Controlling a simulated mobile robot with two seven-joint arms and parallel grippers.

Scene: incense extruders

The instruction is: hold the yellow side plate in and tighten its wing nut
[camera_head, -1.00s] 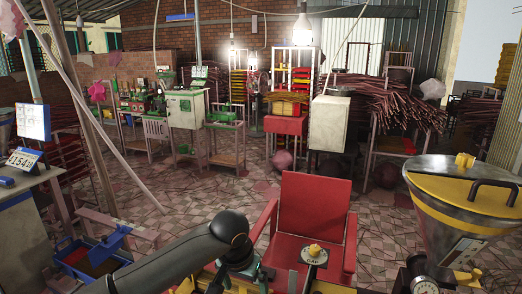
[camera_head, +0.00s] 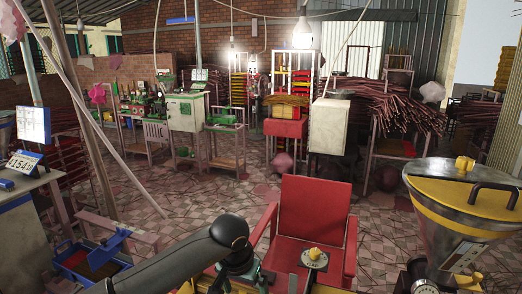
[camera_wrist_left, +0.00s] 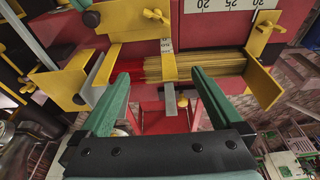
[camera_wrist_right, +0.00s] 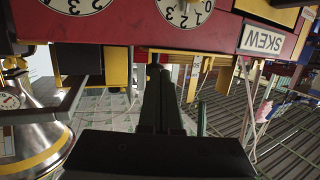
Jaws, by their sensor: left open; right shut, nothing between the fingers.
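In the left wrist view a yellow side plate (camera_wrist_left: 263,86) stands at the right end of a bundle of thin sticks (camera_wrist_left: 207,67). A yellow wing nut (camera_wrist_left: 266,28) sits above it. A second yellow plate (camera_wrist_left: 77,77) stands left of the bundle, with another wing nut (camera_wrist_left: 155,16) above the middle. My left gripper (camera_wrist_left: 158,78) is open, its green fingers apart below the bundle; I cannot tell if they touch anything. My right gripper (camera_wrist_right: 158,72) is shut and empty, below a red panel in the right wrist view.
In the right wrist view the red panel (camera_wrist_right: 130,27) carries dials and a SKEW label (camera_wrist_right: 262,41). A steel hopper with a yellow band (camera_head: 462,205) stands at right in the head view. A red chair (camera_head: 312,215) is in front, with open tiled floor beyond.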

